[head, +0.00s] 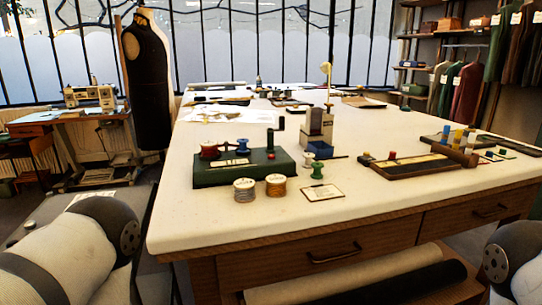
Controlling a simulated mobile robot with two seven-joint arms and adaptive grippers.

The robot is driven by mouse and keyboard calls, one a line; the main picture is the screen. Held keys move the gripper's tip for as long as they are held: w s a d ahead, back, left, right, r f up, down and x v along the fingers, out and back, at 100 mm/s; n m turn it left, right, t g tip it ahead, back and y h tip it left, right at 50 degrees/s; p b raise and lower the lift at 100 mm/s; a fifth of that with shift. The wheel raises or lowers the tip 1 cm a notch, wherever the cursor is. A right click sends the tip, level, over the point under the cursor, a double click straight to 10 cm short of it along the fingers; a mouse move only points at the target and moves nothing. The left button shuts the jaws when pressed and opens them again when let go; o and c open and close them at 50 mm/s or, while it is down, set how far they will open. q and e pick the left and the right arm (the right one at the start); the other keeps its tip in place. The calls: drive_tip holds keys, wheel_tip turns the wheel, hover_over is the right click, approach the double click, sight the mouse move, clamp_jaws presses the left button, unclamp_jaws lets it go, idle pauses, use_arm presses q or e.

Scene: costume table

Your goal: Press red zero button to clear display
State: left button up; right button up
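A dark green box-shaped device (215,177) sits on the near left part of the white table. My arms enter at the lower left and lower right corners, short of the device. Neither gripper is in view.
A grey thread spool (244,190) stands before the device. A green spool (317,170) and small card (323,192) lie to its right. A grey-and-white upright unit (317,127) stands behind. A dark wooden tray (412,165) lies right. The table's front strip (240,225) is clear.

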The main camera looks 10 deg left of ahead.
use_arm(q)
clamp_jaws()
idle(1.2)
